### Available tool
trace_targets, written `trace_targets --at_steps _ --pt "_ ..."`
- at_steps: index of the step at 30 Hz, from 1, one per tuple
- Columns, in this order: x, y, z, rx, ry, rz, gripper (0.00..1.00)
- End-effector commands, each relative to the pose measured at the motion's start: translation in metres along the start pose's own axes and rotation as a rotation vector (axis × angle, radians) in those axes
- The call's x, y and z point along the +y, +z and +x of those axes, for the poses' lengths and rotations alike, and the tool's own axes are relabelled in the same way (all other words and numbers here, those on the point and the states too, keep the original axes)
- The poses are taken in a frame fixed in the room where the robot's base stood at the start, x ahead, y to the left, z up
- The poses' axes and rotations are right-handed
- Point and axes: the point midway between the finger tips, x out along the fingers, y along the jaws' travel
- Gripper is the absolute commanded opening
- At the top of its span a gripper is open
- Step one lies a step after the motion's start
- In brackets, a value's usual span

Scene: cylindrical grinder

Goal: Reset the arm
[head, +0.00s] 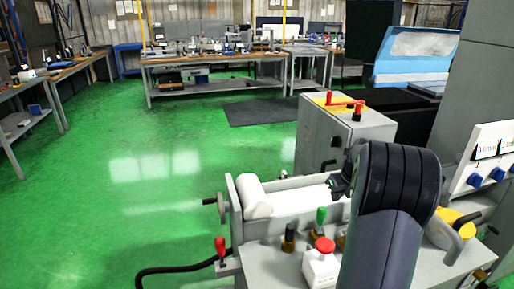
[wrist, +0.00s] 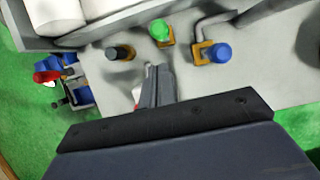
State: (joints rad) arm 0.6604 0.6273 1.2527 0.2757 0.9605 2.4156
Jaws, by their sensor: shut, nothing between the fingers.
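My arm rises at the lower right of the head view and bends over the grinder. My gripper (head: 339,187) is small and partly hidden behind the arm there. In the wrist view my gripper (wrist: 160,72) shows its dark fingers together, with nothing between them. It is over the grey machine top (wrist: 115,85), near a green knob (wrist: 160,31) and a black knob (wrist: 119,52). The fingers partly cover a small pale and red thing behind them. I cannot tell how high the fingers are above the surface.
A blue knob (wrist: 219,52) stands right of the fingers. The head view shows a white roll (head: 254,197), a red-topped button box (head: 321,264), a red-handled lever (head: 220,248) and a grey cabinet (head: 335,135). Green floor (head: 110,190) is open at left; benches stand beyond.

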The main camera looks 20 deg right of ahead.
Motion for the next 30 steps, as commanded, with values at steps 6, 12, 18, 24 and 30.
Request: trace_targets --at_steps 6,12,18,24,30 --pt "0.0 0.0 0.001 0.001 0.0 0.0 0.0" --pt "0.001 0.002 0.019 0.0 0.001 -0.001 0.0" --pt "0.0 0.007 0.055 -0.006 -0.002 -0.002 0.0" --pt "0.001 0.011 0.085 -0.014 -0.006 -0.003 0.0" --pt "0.0 0.014 0.099 -0.019 -0.009 -0.003 0.0"
